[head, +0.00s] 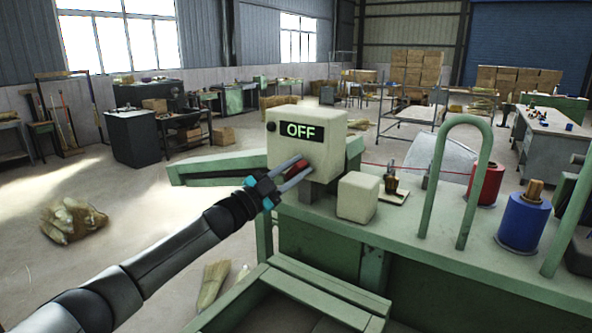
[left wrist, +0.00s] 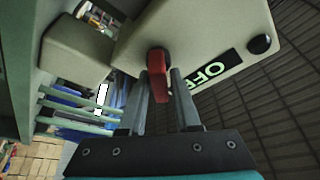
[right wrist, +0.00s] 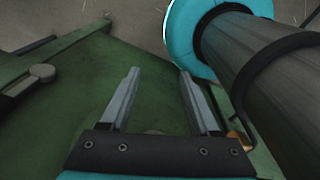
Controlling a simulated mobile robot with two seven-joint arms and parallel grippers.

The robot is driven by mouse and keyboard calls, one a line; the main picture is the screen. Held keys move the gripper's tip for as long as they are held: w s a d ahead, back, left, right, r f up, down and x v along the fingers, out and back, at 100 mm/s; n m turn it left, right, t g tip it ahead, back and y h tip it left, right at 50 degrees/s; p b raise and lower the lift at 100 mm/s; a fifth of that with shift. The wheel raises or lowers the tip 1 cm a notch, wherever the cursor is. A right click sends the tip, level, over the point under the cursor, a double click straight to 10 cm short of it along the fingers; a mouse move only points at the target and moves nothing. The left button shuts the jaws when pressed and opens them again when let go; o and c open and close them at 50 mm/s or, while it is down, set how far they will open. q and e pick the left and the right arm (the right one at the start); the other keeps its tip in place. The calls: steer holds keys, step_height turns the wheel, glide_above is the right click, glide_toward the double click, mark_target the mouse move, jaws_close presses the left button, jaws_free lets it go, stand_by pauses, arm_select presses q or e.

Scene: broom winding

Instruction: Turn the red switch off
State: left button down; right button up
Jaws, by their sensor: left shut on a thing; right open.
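The red switch (head: 296,168) is a small red handle on the front of a cream control box (head: 282,128). The box has a black display reading OFF in green letters. My left gripper (head: 291,172) is at the box front with its fingers on either side of the red handle, shut on it. In the left wrist view the red handle (left wrist: 158,76) stands between the two fingers (left wrist: 160,84). My right gripper (right wrist: 157,80) is open and empty above a green surface, and is not visible in the head view.
A cream block (head: 358,196) stands right of the box on the green machine bench (head: 400,232). A green hoop (head: 458,150), a red spool (head: 487,184) and a blue spool (head: 523,222) stand farther right. A straw bundle (head: 73,220) lies on the floor at left.

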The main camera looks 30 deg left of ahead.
arm_select(q)
steer(key=m+g+p, duration=0.1)
steer(key=m, duration=0.1)
steer(key=m+g, duration=0.1)
steer(key=m, duration=0.2)
steer(key=shift+f+m+p, duration=0.2)
steer(key=shift+m+p, duration=0.1)
steer(key=shift+p, duration=0.05)
steer(key=shift+f+m+g+p, duration=0.1)
steer(key=shift+m+g+p, duration=0.5)
steer(key=shift+m, duration=0.6)
steer(key=shift+m+g+p, duration=0.4)
steer(key=shift+m+p, duration=0.35)
steer(key=shift+m, duration=0.45)
steer(key=c, duration=0.8)
jaws_free()
steer(key=shift+s, duration=0.1)
steer(key=b+v, duration=0.5)
steer(key=v, duration=1)
steer(key=shift+a+b, duration=0.15)
steer(key=shift+b, duration=0.2)
